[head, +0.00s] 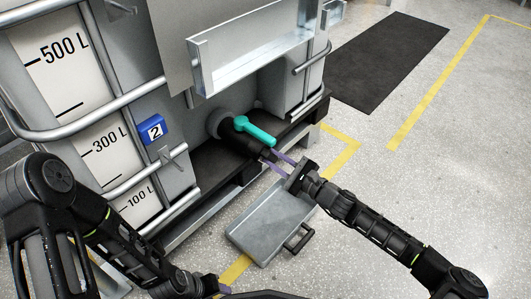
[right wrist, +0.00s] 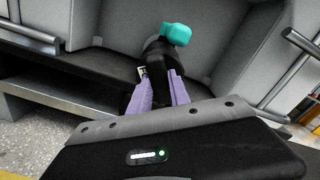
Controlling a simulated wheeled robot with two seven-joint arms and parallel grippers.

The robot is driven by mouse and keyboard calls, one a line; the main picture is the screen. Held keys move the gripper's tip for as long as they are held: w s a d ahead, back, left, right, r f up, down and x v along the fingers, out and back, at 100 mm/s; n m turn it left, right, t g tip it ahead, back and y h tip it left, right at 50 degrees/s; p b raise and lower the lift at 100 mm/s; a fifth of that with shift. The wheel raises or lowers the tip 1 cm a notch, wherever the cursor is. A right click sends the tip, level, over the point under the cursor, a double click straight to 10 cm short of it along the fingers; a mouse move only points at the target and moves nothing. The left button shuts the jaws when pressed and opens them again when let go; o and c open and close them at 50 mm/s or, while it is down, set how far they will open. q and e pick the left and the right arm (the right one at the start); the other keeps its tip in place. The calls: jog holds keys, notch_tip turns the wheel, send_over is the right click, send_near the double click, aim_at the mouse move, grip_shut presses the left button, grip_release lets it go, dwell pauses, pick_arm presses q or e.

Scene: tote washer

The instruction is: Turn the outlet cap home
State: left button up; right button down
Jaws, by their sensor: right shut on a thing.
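The outlet of the big container is a black stub with a teal lever (head: 255,131), which also shows in the right wrist view (right wrist: 175,33). The dark outlet cap (head: 266,153) is at the stub's outer end. My right gripper (head: 271,160) has its two purple fingers on either side of the cap, shut on it. In the right wrist view the fingers (right wrist: 160,88) straddle the dark outlet end and partly hide the cap. How far the cap is turned cannot be told.
A grey metal tray (head: 265,222) with a black handle lies on the floor below the outlet. A metal shelf (head: 250,55) juts out above the outlet. Tube rails (head: 85,122) and a blue tag marked 2 (head: 152,130) are at left.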

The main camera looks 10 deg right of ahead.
jog(key=shift+r, duration=0.1)
jog(key=shift+m+p, duration=0.9)
jog(key=shift+p, duration=0.1)
jog(key=m+p, duration=0.4)
jog(key=m, duration=0.1)
jog(key=c, duration=1.5)
grip_release()
jog(key=shift+c, duration=0.2)
jog(key=o, duration=1)
jog(key=shift+c, duration=0.2)
jog(key=shift+p+v, duration=0.55)
jog(key=shift+v, duration=0.6)
jog(key=shift+p+v, duration=1)
jog(key=shift+v, duration=1.35)
